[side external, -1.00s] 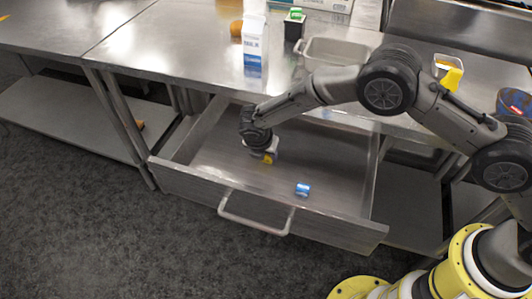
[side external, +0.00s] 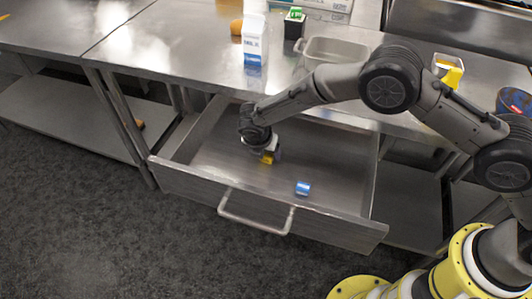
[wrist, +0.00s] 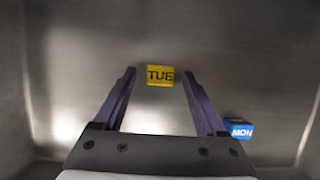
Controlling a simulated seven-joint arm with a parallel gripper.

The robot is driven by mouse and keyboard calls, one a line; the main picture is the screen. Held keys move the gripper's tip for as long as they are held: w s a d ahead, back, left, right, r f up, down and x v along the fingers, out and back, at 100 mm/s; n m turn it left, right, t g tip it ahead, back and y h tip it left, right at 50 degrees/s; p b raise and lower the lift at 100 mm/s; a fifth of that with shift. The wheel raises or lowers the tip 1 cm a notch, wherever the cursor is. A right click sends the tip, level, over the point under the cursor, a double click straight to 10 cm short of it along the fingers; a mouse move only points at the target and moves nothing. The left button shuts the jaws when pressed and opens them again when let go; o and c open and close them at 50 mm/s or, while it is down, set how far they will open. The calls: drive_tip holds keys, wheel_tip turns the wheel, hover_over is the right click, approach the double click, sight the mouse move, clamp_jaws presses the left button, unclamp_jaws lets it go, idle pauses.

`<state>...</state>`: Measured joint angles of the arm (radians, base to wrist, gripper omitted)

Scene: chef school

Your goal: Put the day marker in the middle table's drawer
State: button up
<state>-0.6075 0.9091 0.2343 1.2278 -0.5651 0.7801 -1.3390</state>
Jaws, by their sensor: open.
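A yellow day marker reading TUE (wrist: 160,76) lies on the drawer floor in the wrist view. It sits between and just beyond the fingertips of my gripper (wrist: 160,74), which is open and apart from it. In the side view, my gripper (side external: 268,156) is low inside the drawer, with the yellow marker (side external: 277,156) partly hidden at its fingers. A blue day marker reading MON (wrist: 238,128) lies right of my gripper. It also shows near the drawer's front in the side view (side external: 303,188). The middle table's drawer (side external: 240,182) is pulled open.
On the middle table (side external: 190,40) stand a milk carton (side external: 255,40), a metal pan (side external: 335,49), a green-topped box (side external: 294,24) and a yellow-handled item (side external: 449,72). The drawer walls surround my gripper. The drawer floor around the markers is clear.

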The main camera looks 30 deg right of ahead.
drive_tip(key=v, duration=1.1)
drive_tip(key=s+d+r+m+y, duration=0.1)
drive_tip(key=s+d+r+m, duration=0.45)
drive_tip(key=d+r, duration=0.35)
drive_tip(key=s+d+r+m+y, duration=0.1)
drive_tip(key=s+d+r+m, duration=0.3)
drive_tip(key=d+r+m, duration=0.45)
drive_tip(key=s+d+m, duration=0.3)
drive_tip(key=s+m, duration=0.1)
drive_tip(key=s, duration=0.3)
drive_tip(key=s+d+r+m+t, duration=0.1)
drive_tip(key=s+d+m, duration=0.3)
drive_tip(key=s, duration=0.3)
drive_tip(key=s+d+r+m+t+y, duration=0.1)
drive_tip(key=s+d+m, duration=0.3)
drive_tip(key=s, duration=0.4)
drive_tip(key=shift+r+m, duration=0.15)
drive_tip(key=shift+m, duration=0.35)
drive_tip(key=shift+c, duration=0.3)
